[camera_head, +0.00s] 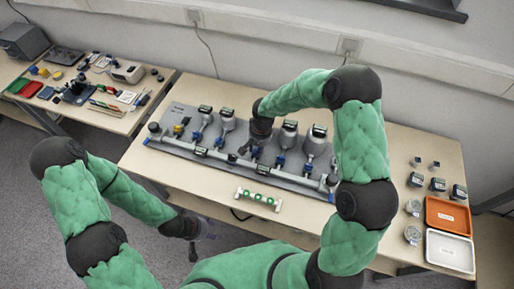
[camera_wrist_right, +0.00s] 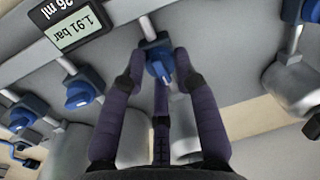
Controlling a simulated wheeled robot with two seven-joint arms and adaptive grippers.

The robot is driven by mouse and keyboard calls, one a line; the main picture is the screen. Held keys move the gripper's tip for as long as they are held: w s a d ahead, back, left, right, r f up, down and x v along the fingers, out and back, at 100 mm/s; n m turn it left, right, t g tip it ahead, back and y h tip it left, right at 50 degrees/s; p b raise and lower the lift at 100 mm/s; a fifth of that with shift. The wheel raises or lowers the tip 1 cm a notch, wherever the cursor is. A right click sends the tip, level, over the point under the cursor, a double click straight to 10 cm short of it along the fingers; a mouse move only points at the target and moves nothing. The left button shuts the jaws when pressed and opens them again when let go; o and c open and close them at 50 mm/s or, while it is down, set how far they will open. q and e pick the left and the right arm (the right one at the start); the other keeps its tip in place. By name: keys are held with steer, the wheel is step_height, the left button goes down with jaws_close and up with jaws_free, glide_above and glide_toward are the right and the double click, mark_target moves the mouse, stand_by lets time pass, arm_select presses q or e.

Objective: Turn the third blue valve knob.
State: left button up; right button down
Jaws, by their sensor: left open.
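A row of blue valve knobs runs along a pipe on the grey panel (camera_head: 172,118). In the head view my right gripper (camera_head: 247,150) reaches down to the third blue knob from the left (camera_head: 255,152). In the right wrist view my right gripper (camera_wrist_right: 159,68) has its fingertips on either side of that blue knob (camera_wrist_right: 161,65). Whether they press on it cannot be told. More blue knobs (camera_wrist_right: 80,94) show to the left there. My left gripper (camera_head: 193,250) is open and empty, hanging low in front of the table.
A display reading 1.91 bar (camera_wrist_right: 76,26) is beside the knob in the wrist view. Several grey flasks (camera_head: 315,140) stand along the panel. A green-and-white rack (camera_head: 258,199) lies in front. Orange (camera_head: 447,217) and white (camera_head: 450,250) trays sit at right. A tool table (camera_head: 90,85) is at left.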

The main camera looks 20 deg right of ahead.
steer(key=shift+n, duration=0.3)
steer(key=n+p, duration=0.2)
steer(key=n, duration=0.1)
steer(key=shift+w+r+n, duration=0.15)
steer(key=shift+n, duration=0.15)
steer(key=n+p, duration=0.2)
steer(key=n, duration=0.2)
steer(key=shift+w+n+g, duration=0.1)
steer(key=shift+n+g, duration=0.2)
steer(key=shift+g, duration=0.1)
steer(key=n+p, duration=0.1)
steer(key=n, duration=0.3)
steer(key=shift+p, duration=0.3)
steer(key=n, duration=0.2)
steer(key=n+p, duration=0.1)
steer(key=n, duration=0.2)
steer(key=shift+a+g+h, duration=0.15)
steer(key=shift+g+h, duration=0.15)
steer(key=c, duration=0.9)
jaws_free()
steer(key=shift+c, duration=0.2)
